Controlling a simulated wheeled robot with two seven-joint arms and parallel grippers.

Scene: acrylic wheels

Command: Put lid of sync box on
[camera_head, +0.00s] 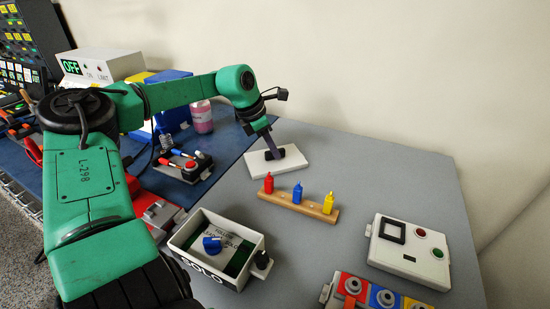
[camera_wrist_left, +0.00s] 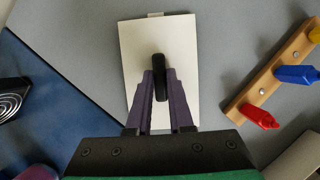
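The lid (camera_head: 291,160) is a flat white plate with a black handle, at the back of the grey table; the left wrist view also shows it (camera_wrist_left: 182,38). My left gripper (camera_head: 271,147) is above it, with its purple fingers (camera_wrist_left: 160,85) on both sides of the handle, seemingly touching it. The lid seems to lie on the table; any small gap is hidden. The open white box (camera_head: 204,270) marked SOLO, likely the sync box, stands at the front, with a blue knob (camera_head: 211,244) and a printed label inside. My right gripper is not in view.
A wooden strip (camera_head: 296,203) with red, blue and yellow pegs lies between lid and box. A white panel box (camera_head: 409,252) stands at right, coloured blocks (camera_head: 383,297) at the front edge. A pink bottle (camera_head: 202,117) and a blue mat are at left.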

